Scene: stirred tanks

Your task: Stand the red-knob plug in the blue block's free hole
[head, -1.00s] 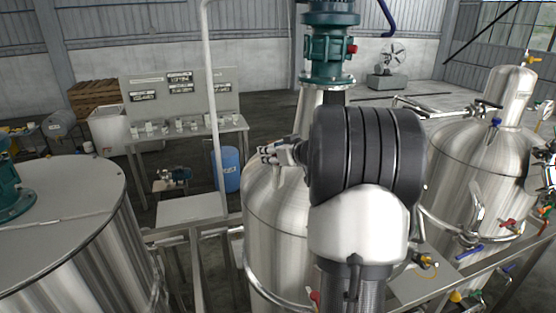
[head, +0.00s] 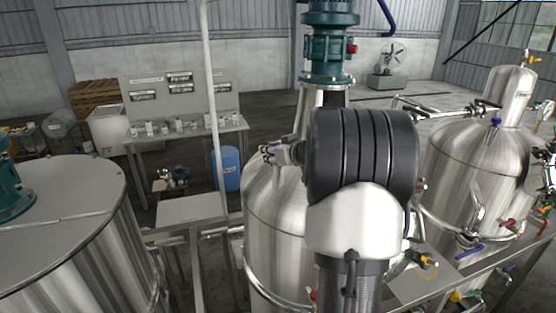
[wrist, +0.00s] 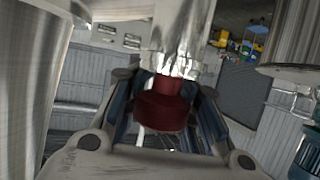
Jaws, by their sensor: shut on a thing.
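The red-knob plug (wrist: 163,105) is in the wrist view, its dark red knob between the two fingers of my gripper (wrist: 165,92). My gripper is shut on the knob. A shiny metal surface stands directly beyond the knob; I cannot tell whether it is the plug's body or something behind it. In the head view my arm's dark joint and white link cover the middle, and the plug is not visible there. I cannot make out the blue block or its free hole in either view.
A steel tank (head: 268,215) with a green motor (head: 328,45) stands behind my arm. Other tanks stand left (head: 75,235) and right (head: 470,165). A pale upright pipe (head: 212,100) rises left of centre. A bench (head: 190,132) and a blue drum (head: 229,168) are farther back.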

